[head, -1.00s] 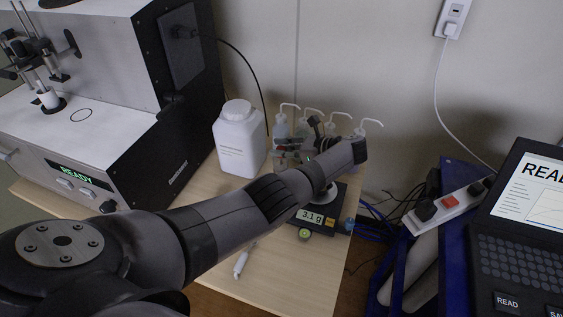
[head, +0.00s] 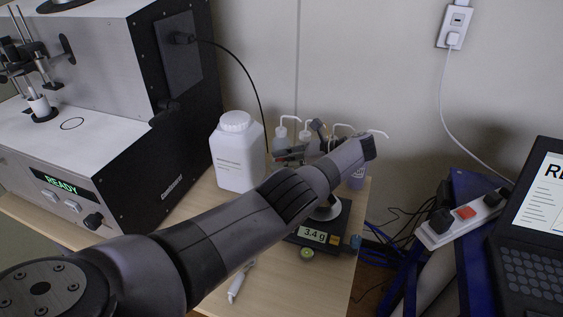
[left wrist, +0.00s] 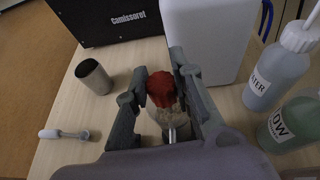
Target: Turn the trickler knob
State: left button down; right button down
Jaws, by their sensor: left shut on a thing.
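The trickler's red knob (left wrist: 160,88) sits between the two grey fingers of my left gripper (left wrist: 158,95) in the left wrist view. The gripper is shut on this knob. Below the knob are a pale body and a short metal tube (left wrist: 172,133). In the head view my left gripper (head: 292,155) is mostly hidden behind my own arm, above the back of the wooden table. The black balance (head: 318,240) stands under my forearm and its display reads 3.4 g. A pale dish (head: 330,209) on it is partly covered by my arm. My right gripper is not in view.
A white jug (head: 237,155) and several wash bottles (head: 281,133) stand close around the gripper. A metal cup (left wrist: 93,77) and a white tool (head: 238,284) are on the table (head: 285,285). The analyser (head: 140,175) is at left, a power strip (head: 462,218) at right.

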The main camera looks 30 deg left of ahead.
pick_arm(q)
jog(key=c, duration=1.4)
grip_release()
jog(key=shift+o, duration=0.2)
notch_tip(320, 180, up, 10)
notch_tip(320, 180, up, 6)
jog(key=p, duration=0.8)
jog(key=shift+p, duration=0.3)
